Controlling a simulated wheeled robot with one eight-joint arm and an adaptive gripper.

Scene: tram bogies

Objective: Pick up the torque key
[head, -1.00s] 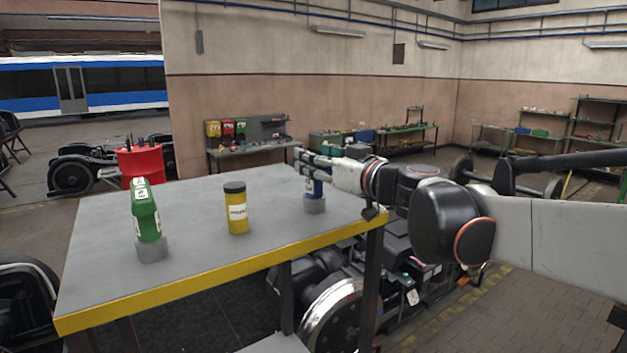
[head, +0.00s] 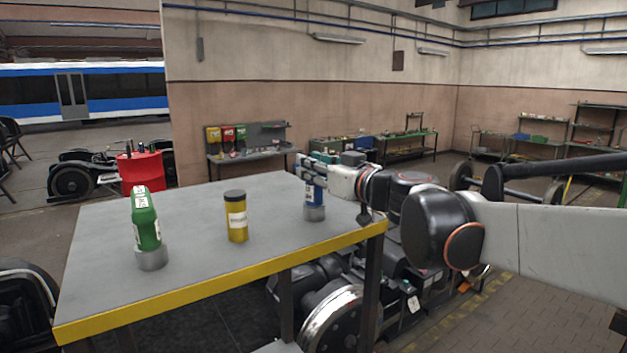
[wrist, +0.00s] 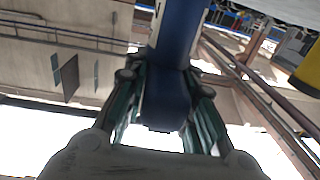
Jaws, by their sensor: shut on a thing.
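The blue tool (head: 315,198), which I take to be the torque key, stands upright in a grey ring holder (head: 314,213) near the right end of the table. My gripper (head: 310,170) reaches in from the right and is shut on its upper part. In the wrist view the blue tool (wrist: 168,75) sits between my gripper's two fingers (wrist: 165,90).
On the grey table (head: 185,205) with a yellow edge, a yellow canister (head: 237,217) with a black lid stands mid-table. A green tool (head: 146,222) stands in another grey holder at the left. Bogie parts (head: 335,315) lie below the table's right end.

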